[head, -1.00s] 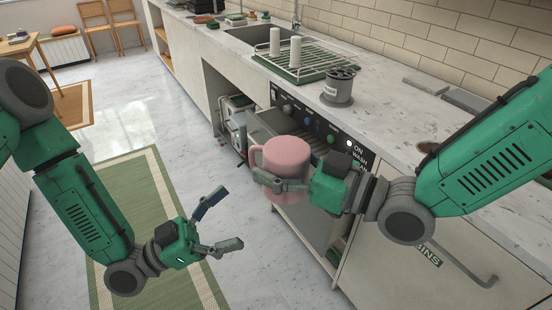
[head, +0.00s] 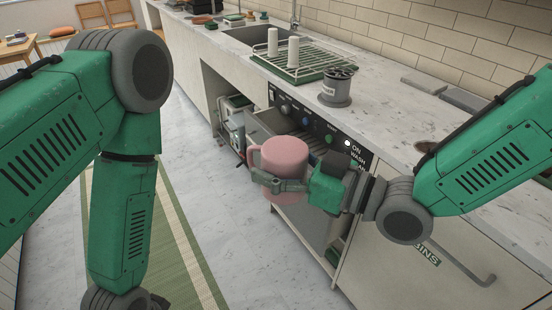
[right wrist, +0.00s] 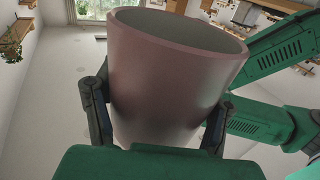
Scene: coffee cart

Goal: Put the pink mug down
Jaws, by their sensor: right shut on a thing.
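The pink mug (head: 284,160) is upright in my right gripper (head: 284,186), held in the air in front of the dishwasher front. In the right wrist view the mug (right wrist: 170,80) fills the middle, with one finger of the right gripper (right wrist: 160,122) on each side of it. Its handle points left in the head view. My left arm stands at the left of the head view, bent downward. The left gripper's fingers are out of the frame at the bottom.
The counter (head: 400,120) runs along the right. The sink (head: 255,38) lies farther back.

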